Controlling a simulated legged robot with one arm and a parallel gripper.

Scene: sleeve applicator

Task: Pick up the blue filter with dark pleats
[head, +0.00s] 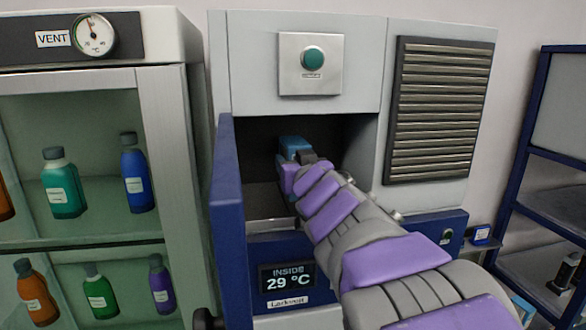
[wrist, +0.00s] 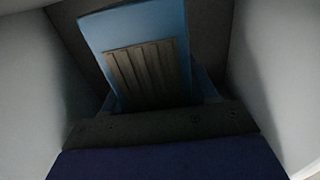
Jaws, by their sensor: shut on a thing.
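The blue filter with dark pleats (wrist: 150,72) shows in the wrist view, in front of my gripper, tilted, inside a dim compartment. In the head view its blue top (head: 294,144) shows inside the open bay of the grey machine (head: 440,60). My gripper (head: 298,162) reaches into this bay and is shut on the filter. My own wrist and arm hide the lower part of the filter in the head view. The fingertips are not clear in the wrist view.
A blue door (head: 226,220) stands open at the bay's left side. A display (head: 287,279) reads 29 °C below the bay. A glass cabinet (head: 70,235) with several bottles stands at left, a blue shelf rack (head: 522,170) at right. Grey bay walls (wrist: 270,80) flank my gripper.

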